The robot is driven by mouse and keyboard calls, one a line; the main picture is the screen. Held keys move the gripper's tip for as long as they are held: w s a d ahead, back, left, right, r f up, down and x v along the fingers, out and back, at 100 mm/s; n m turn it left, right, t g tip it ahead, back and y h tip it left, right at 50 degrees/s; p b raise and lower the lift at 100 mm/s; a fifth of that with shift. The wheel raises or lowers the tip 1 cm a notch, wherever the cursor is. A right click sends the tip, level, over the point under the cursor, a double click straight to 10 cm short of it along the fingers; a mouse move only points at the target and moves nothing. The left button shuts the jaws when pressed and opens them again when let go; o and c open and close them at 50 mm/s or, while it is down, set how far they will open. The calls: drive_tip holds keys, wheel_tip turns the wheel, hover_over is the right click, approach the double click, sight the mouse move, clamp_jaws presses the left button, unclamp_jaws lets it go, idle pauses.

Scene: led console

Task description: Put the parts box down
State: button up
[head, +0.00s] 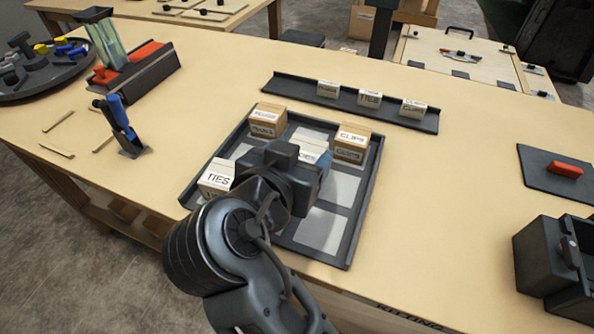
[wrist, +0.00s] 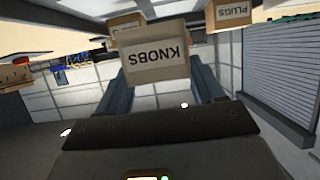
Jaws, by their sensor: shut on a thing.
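My gripper (head: 282,172) is over the dark parts tray (head: 356,212) and hides part of it. In the wrist view its two fingers (wrist: 163,92) are shut around a pale box labelled KNOBS (wrist: 157,66), whose label reads upside down. In the head view a pale box (head: 314,149) shows just beyond my gripper, its label partly hidden. I cannot tell whether its base touches the tray. The tray also holds a brown PLUGS box (head: 267,120) at back left, a brown CLIPS box (head: 351,144) at back right and a pale TIES box (head: 215,180) at front left.
A narrow dark rack (head: 298,89) behind the tray holds three small labelled boxes. A dark bin (head: 550,262) and a mat with a red object (head: 565,169) are at right. The tray's front right cells look empty.

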drive_tip(key=shift+a+f, duration=0.3)
drive_tip(key=shift+f, duration=1.8)
drive_tip(key=shift+f, duration=0.1)
drive_tip(key=o, duration=1.1)
drive_tip(key=v, duration=1.2)
